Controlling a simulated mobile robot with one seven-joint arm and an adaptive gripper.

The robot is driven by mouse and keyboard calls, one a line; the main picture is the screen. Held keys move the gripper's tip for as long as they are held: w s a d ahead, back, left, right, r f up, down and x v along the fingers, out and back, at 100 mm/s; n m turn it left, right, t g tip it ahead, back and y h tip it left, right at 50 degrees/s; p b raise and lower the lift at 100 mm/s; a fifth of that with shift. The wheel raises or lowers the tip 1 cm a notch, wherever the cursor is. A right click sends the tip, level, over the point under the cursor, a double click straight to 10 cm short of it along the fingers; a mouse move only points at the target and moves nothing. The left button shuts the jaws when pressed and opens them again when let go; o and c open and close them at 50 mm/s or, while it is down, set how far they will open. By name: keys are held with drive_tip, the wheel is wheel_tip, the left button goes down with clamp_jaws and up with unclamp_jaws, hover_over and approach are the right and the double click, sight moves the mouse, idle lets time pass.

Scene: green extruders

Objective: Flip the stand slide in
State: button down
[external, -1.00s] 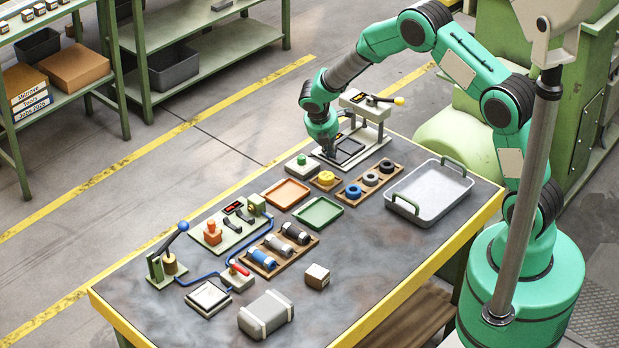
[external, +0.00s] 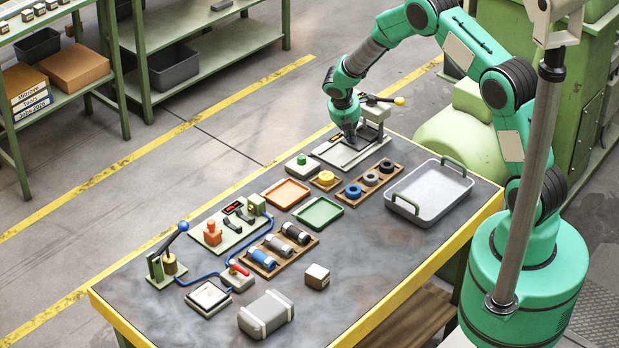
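The stand (external: 374,112) is a pale upright press at the far end of the table, with a lever ending in a yellow knob. Its flat base (external: 335,154) reaches forward toward the camera, with a small dark and red panel on its left side. My gripper (external: 350,141) points down at the base, close in front of the upright. It hides part of the slide area. The fingers are too small and dark to tell whether they are open or touching the slide.
In front of the stand are a green-button box (external: 301,164), a wooden rack of rings (external: 370,183), an orange tray (external: 286,193) and a green tray (external: 319,212). A grey metal tray (external: 433,195) lies to the right. The front right tabletop is mostly clear.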

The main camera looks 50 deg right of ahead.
drive_tip(key=shift+a, duration=0.1)
drive_tip(key=shift+s+a, duration=0.2)
drive_tip(key=shift+a, duration=0.35)
drive_tip(key=a, duration=0.3)
drive_tip(key=shift+s+r, duration=0.25)
drive_tip(key=shift+r, duration=0.15)
drive_tip(key=p+v, duration=0.1)
drive_tip(key=v, duration=0.8)
drive_tip(key=shift+p, duration=0.35)
drive_tip(key=shift+s+r, duration=0.1)
drive_tip(key=shift+r, duration=0.05)
